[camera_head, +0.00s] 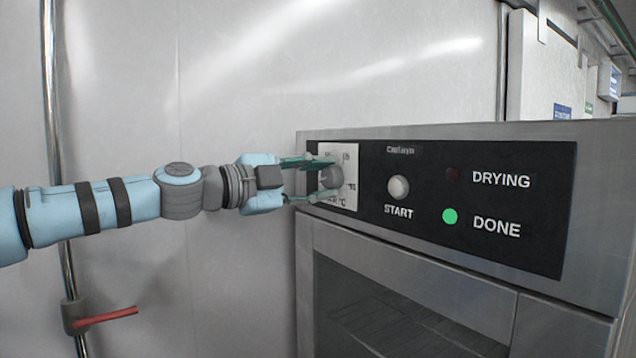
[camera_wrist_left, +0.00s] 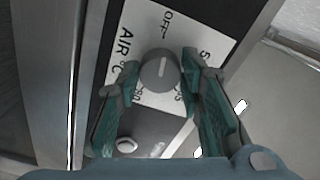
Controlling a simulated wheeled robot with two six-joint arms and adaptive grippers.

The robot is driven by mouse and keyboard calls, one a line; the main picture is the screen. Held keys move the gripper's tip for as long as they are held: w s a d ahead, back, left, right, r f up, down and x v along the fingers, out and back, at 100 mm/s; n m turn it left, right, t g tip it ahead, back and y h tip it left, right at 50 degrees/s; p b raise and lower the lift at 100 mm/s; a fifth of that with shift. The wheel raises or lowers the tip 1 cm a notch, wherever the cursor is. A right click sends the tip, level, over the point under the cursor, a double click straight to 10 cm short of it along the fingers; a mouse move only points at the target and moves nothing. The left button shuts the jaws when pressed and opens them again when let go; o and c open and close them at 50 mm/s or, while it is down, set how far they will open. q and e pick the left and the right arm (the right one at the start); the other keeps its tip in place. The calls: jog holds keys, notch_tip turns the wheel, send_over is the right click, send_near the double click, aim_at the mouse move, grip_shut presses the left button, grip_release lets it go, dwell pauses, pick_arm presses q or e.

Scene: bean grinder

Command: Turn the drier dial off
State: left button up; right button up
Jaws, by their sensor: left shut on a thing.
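The drier dial (camera_head: 331,177) is a round grey knob on a white scale plate at the left end of the drier's black panel. In the left wrist view the dial (camera_wrist_left: 158,70) sits between my fingers, with "OFF" and "AIR" printed on the plate (camera_wrist_left: 150,22) around it. A pale mark shows on the dial's face, pointing roughly toward the OFF side. My left gripper (camera_head: 322,178) reaches in from the left and is shut on the dial, one finger on each side. It also shows in the left wrist view (camera_wrist_left: 160,68). My right gripper is not in view.
A START button (camera_head: 398,187) stands right of the dial. The green DONE light (camera_head: 449,216) is lit, and the DRYING light (camera_head: 453,174) is dark. The drier door (camera_head: 400,300) is below. A pipe with a red-handled valve (camera_head: 105,318) runs along the wall at left.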

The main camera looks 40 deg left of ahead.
pick_arm(q)
jog(key=shift+n, duration=0.5)
jog(key=o, duration=1.2)
jog(key=shift+c, duration=0.2)
